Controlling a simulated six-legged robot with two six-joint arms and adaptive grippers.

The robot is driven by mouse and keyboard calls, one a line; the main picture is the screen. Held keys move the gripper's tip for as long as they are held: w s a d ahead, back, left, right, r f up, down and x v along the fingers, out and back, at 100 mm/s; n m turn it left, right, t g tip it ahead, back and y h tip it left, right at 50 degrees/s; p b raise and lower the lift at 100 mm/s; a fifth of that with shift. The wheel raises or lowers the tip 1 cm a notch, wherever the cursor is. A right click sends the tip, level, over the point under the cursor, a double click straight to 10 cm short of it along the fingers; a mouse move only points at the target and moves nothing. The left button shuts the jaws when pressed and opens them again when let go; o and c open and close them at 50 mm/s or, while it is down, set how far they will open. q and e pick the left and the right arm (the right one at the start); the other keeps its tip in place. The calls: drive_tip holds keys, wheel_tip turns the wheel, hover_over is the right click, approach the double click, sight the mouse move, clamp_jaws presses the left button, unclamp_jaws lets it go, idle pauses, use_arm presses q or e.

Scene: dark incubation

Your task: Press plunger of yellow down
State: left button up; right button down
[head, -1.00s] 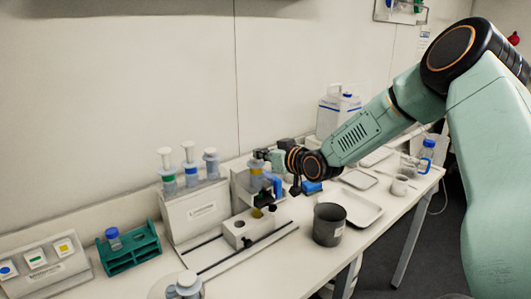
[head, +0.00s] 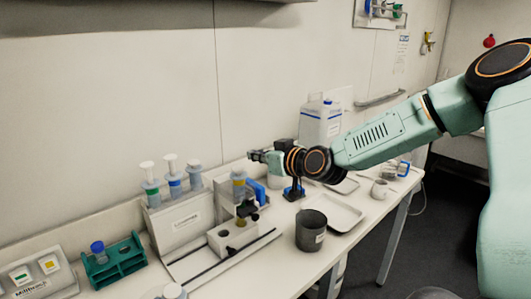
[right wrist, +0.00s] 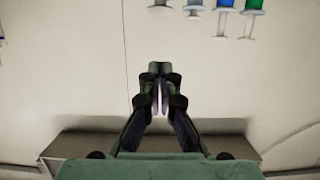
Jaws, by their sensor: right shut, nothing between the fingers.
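The yellow-banded dispenser (head: 239,187) stands upright in the white stand at the right of the dispenser row. Its upper end shows as a grey top below my right gripper (head: 251,156). The right gripper is shut and empty, apart from the dispenser, above it and slightly to the right in the head view. In the right wrist view the shut fingers (right wrist: 158,72) point at the wall, with several plungers at the top edge; the yellow band cannot be made out there. My left gripper is not in view.
Green-banded (head: 151,190), blue-banded (head: 173,180) and grey (head: 194,176) dispensers stand to the left. A dark cup (head: 310,232), a white tray (head: 347,213) and a white canister (head: 320,123) are to the right. A green rack (head: 116,264) is at the left.

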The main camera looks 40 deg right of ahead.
drive_tip(key=p+v, duration=0.3)
drive_tip(key=shift+s+r, duration=0.2)
drive_tip(key=shift+s, duration=0.05)
drive_tip(key=shift+s, duration=0.2)
drive_tip(key=shift+w+f, duration=0.1)
drive_tip(key=shift+w, duration=0.05)
idle(0.3)
